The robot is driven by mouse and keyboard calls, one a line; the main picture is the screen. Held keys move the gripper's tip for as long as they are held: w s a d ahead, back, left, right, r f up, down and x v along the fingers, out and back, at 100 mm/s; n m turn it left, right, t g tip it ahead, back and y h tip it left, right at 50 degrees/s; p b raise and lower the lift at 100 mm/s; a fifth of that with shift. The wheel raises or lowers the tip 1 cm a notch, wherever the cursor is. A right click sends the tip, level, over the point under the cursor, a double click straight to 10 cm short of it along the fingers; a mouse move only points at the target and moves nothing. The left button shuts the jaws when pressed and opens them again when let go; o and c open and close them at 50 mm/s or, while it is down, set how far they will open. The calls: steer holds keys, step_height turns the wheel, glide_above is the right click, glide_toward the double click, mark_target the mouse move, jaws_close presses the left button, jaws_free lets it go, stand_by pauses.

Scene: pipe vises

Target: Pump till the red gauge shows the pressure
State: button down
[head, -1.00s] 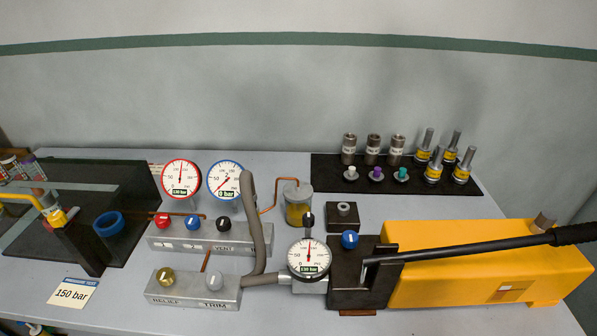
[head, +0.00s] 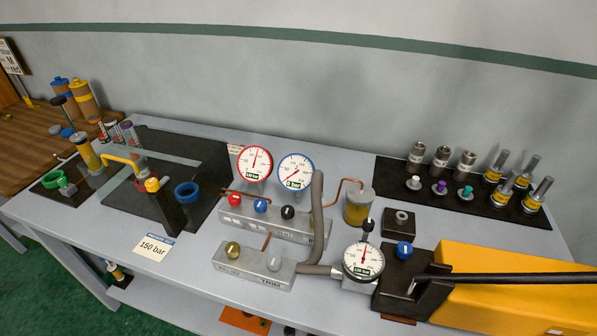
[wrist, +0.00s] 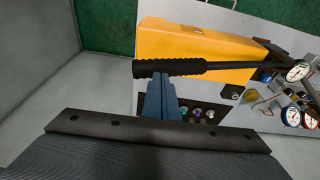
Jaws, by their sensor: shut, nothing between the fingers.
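The red-rimmed gauge (head: 255,163) stands at the back of the bench; its needle points near the top, and its digital number is too small to read surely. A card reading 150 bar (head: 154,247) lies at the front left. The yellow hand pump (head: 500,300) is at the right, with its long black handle (head: 530,278) running out of the picture. In the wrist view, my gripper (wrist: 158,82) is shut and empty, its blue fingers right by the handle's ribbed grip (wrist: 168,68). I cannot tell whether they touch it. My gripper is outside the head view.
The blue-rimmed gauge (head: 295,171) reads 0 bar. A valve block with red, blue and black knobs (head: 273,221) and a relief/trim block (head: 253,267) stand in front. A pump gauge (head: 363,260) is beside the pump. Fittings stand on a black mat (head: 390,170) behind.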

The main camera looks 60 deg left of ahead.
steer(key=shift+f, duration=0.2)
steer(key=shift+w+d+f+b, duration=0.1)
steer(key=shift+f+b, duration=0.3)
steer(key=shift+f, duration=0.15)
steer(key=shift+w+d+f+b, duration=0.1)
steer(key=shift+f+b, duration=0.25)
steer(key=shift+f, duration=0.15)
steer(key=shift+w+d+f+b, duration=0.15)
steer(key=shift+f+b, duration=0.25)
steer(key=shift+f, duration=0.25)
steer(key=shift+w+d+f+b, duration=0.1)
steer(key=shift+f+b, duration=0.25)
steer(key=shift+f, duration=0.25)
steer(key=r+p, duration=0.2)
steer(key=r, duration=0.1)
steer(key=s+r+p, duration=0.1)
steer(key=shift+a+r, duration=0.15)
steer(key=shift+a, duration=0.25)
steer(key=shift+r+p, duration=0.3)
steer(key=shift+p, duration=0.05)
